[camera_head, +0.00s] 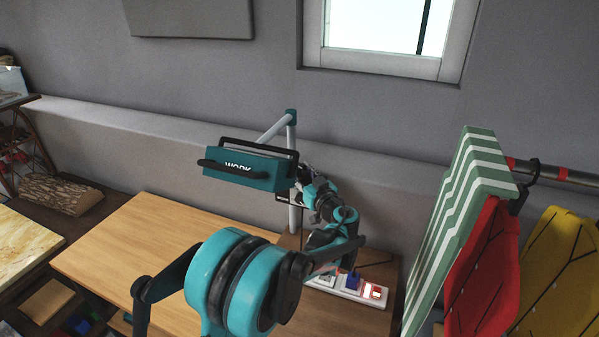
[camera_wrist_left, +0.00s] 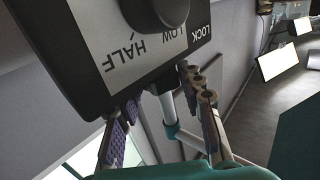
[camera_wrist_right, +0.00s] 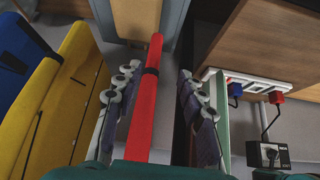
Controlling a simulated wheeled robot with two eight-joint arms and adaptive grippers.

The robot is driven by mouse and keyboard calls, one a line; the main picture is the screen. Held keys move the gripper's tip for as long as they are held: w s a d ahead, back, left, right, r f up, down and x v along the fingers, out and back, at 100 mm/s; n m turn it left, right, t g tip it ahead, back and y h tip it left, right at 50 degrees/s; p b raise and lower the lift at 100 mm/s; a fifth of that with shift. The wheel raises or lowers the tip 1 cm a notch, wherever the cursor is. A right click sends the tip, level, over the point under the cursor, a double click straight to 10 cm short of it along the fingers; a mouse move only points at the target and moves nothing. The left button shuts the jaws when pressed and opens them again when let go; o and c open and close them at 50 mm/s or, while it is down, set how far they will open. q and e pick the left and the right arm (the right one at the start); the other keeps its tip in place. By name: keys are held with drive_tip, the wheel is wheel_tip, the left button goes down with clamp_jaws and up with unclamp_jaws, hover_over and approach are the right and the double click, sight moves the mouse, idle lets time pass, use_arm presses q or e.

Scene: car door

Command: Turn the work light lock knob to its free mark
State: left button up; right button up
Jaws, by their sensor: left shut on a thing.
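The work light (camera_head: 245,165) is a teal box with black handles, marked WORK, on a pale stand by the wall. In the left wrist view its back panel (camera_wrist_left: 115,45) shows a round dark knob (camera_wrist_left: 168,10) cut by the top edge and the words HALF, LOW and LOCK. My left gripper (camera_wrist_left: 160,90) has its fingertips at the panel's lower edge, below LOCK, shut on a part that looks like the lock knob, mostly hidden. No free mark is visible. My right gripper (camera_wrist_right: 160,95) is open and empty, away from the light.
A wooden table (camera_head: 150,245) stands below the light. A power strip (camera_head: 345,288) with plugs lies right of it. Striped green (camera_head: 465,200), red (camera_head: 485,270) and yellow (camera_head: 560,270) panels hang at right. A red bar (camera_wrist_right: 146,100) shows beyond my right fingers.

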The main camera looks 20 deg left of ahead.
use_arm(q)
drive_tip(key=shift+w+d+n+g+y+p, duration=0.1)
drive_tip(key=shift+w+n+g+y+p, duration=0.1)
drive_tip(key=shift+n+g+y, duration=0.65)
drive_tip(key=shift+w+d+n+g+y+p, duration=0.1)
drive_tip(key=shift+n+g+y+p, duration=0.2)
drive_tip(key=shift+n+g, duration=1.05)
drive_tip(key=shift+w+n+g+y+p, duration=0.15)
drive_tip(key=shift+n+g+y, duration=0.45)
drive_tip(key=shift+g, duration=1)
drive_tip(key=o, duration=1.2)
drive_tip(key=shift+c, duration=0.2)
drive_tip(key=v, duration=0.7)
drive_tip(key=shift+d, duration=0.3)
drive_tip(key=shift+f, duration=0.15)
